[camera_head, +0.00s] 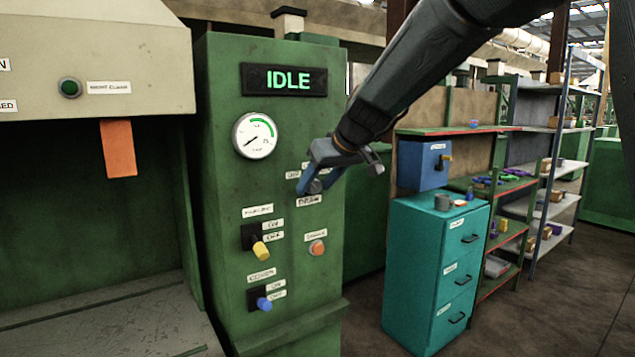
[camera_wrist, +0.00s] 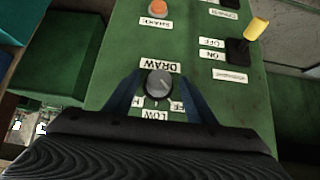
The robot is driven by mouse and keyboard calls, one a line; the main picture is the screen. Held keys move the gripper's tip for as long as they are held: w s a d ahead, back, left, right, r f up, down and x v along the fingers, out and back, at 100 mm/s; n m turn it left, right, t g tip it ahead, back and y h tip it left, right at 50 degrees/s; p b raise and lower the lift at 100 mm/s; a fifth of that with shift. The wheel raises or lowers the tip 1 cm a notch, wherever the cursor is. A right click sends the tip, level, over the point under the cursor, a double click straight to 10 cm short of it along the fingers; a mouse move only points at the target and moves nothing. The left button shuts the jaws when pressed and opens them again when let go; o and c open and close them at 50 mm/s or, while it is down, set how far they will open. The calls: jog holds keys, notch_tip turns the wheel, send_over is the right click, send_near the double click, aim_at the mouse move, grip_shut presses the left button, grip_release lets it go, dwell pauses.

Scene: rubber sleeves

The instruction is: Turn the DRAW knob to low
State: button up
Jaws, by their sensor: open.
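The DRAW knob (camera_wrist: 159,84) is a round grey dial on the green control panel. In the wrist view it sits between the two blue fingers of my gripper (camera_wrist: 158,92), with a label reading DRAW on one side and LOW on the other. Labels at its sides are partly covered by the fingers. My gripper is open around the knob; I cannot tell whether either finger touches it. In the head view my gripper (camera_head: 312,184) is at the panel and partly hides the knob (camera_head: 316,187). The knob's pointer direction is hard to read.
The green cabinet (camera_head: 225,215) carries an IDLE display (camera_head: 284,80), a gauge (camera_head: 255,136), a yellow-handled switch (camera_head: 260,250), a blue-handled switch (camera_head: 264,303) and an orange button (camera_head: 317,248). A teal drawer unit (camera_head: 410,270) stands to the right, with open floor before it.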

jog(key=c, duration=1)
jog(key=shift+c, duration=0.2)
